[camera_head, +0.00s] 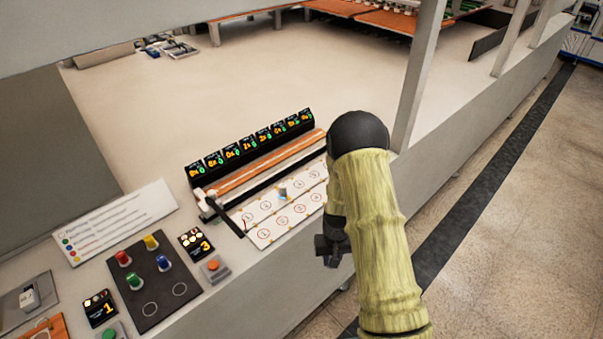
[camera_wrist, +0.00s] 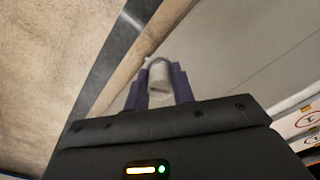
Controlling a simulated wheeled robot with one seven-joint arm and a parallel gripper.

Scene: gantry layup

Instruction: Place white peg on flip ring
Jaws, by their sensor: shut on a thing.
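My gripper (camera_wrist: 158,82) is shut on a white peg (camera_wrist: 159,74), which sits between its two purple fingers in the wrist view. In the head view my gripper (camera_head: 330,248) hangs over the front edge of the workbench, right of the white ring board, and the peg in it is hidden. I cannot tell which ring is the flip ring.
A dark plate (camera_head: 150,272) holds red, yellow, blue and green pegs and shows two empty circles. A row of black displays (camera_head: 250,145) stands behind the ring board. A pale upright post (camera_head: 418,75) rises behind my arm.

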